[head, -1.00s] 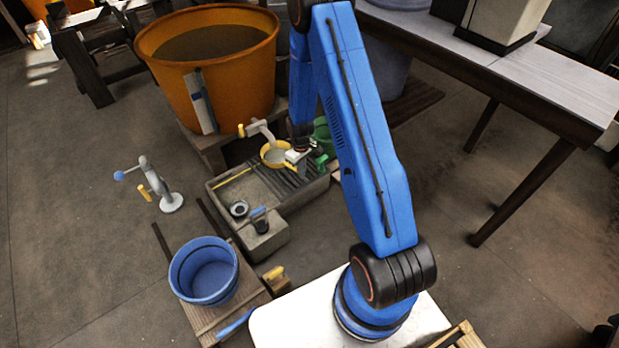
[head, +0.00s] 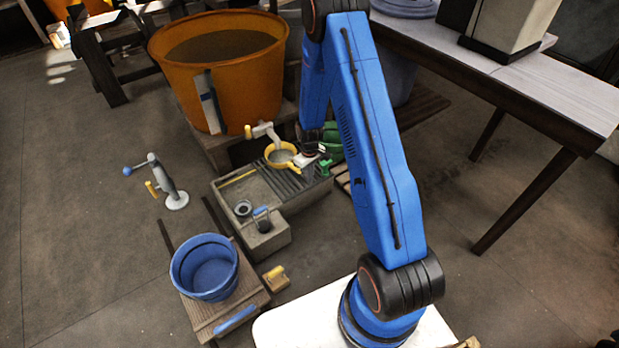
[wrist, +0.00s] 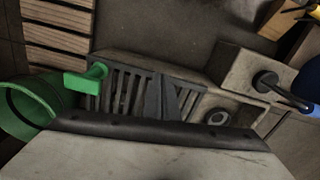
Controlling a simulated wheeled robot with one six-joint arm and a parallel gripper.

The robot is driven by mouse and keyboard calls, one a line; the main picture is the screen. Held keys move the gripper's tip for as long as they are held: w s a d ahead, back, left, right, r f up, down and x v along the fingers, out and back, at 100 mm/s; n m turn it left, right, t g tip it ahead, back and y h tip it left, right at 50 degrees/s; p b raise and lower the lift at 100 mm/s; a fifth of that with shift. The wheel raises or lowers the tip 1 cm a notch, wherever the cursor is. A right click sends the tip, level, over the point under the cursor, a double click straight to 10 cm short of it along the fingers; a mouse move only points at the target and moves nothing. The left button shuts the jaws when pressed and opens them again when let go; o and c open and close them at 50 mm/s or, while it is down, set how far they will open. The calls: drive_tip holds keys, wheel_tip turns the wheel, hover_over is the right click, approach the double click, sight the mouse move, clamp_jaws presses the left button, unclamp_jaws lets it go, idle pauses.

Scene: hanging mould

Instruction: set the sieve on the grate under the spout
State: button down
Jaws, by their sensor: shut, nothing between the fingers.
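The sieve (head: 281,154), a shallow bowl with a yellow rim, is at the far end of the slatted grate (head: 284,182), below the pale spout (head: 266,131) of the orange tub. It looks level; I cannot tell whether its base touches the slats. My gripper (head: 307,172) is just right of the sieve, low over the grate, shut and empty. In the wrist view its dark fingers (wrist: 167,82) are together above the grate (wrist: 125,90). The sieve does not show there.
A green tap handle (head: 325,167) and green vessel (head: 331,139) are close right of my gripper. A blue bucket (head: 204,267) stands at front left; a table (head: 520,75) is right.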

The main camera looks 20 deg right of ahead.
drive_tip(key=s+a+r+t, duration=0.1)
drive_tip(key=s+r, duration=0.1)
drive_tip(key=r, duration=1)
drive_tip(key=s+a+r, duration=0.1)
drive_tip(key=r, duration=1.1)
drive_tip(key=s+a+r+m+t, duration=0.1)
drive_tip(key=s+r, duration=0.4)
drive_tip(key=r, duration=0.2)
drive_tip(key=s+a+r+m, duration=0.1)
drive_tip(key=s+r, duration=0.3)
drive_tip(key=r, duration=0.3)
drive_tip(key=s+a+r+m+t, duration=0.1)
drive_tip(key=s+r, duration=0.5)
drive_tip(key=s, duration=0.6)
drive_tip(key=s+a+r+t, duration=0.1)
drive_tip(key=s+r, duration=0.5)
drive_tip(key=s, duration=0.7)
drive_tip(key=shift+s+a+m+t, duration=0.2)
drive_tip(key=shift+a+m+t, duration=0.15)
drive_tip(key=shift+m+t, duration=0.05)
